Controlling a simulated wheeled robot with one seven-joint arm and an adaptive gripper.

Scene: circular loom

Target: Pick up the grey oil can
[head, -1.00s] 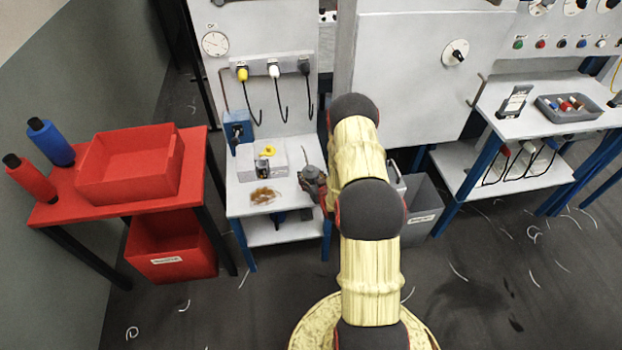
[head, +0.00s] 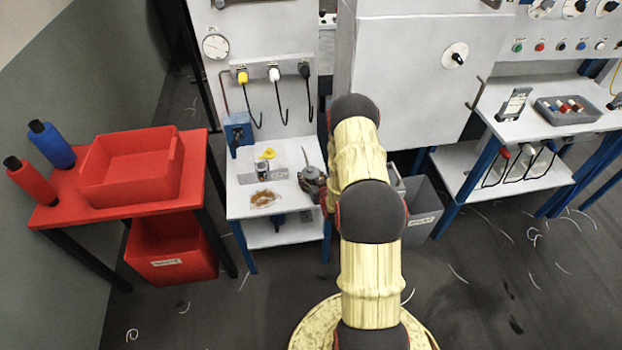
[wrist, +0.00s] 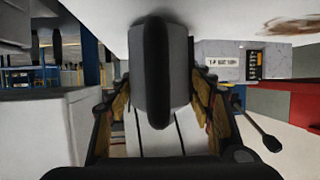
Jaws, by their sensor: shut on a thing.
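The grey oil can (head: 311,174), with a thin upright spout, is at the right edge of the small white workbench (head: 240,205). My gripper (head: 323,196) is at the can's right side, partly hidden by my arm. In the wrist view, a grey rounded body with a dark band, the oil can (wrist: 142,92), fills the space between the two fingers of my gripper (wrist: 160,88). The fingers are shut on it. I cannot tell whether the can's base touches the bench.
On the bench are a light block (head: 280,174), a yellow item (head: 268,153) and a brown stain (head: 263,199). A red table with a red bin (head: 130,185) stands left, and a grey bin (head: 420,215) stands right.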

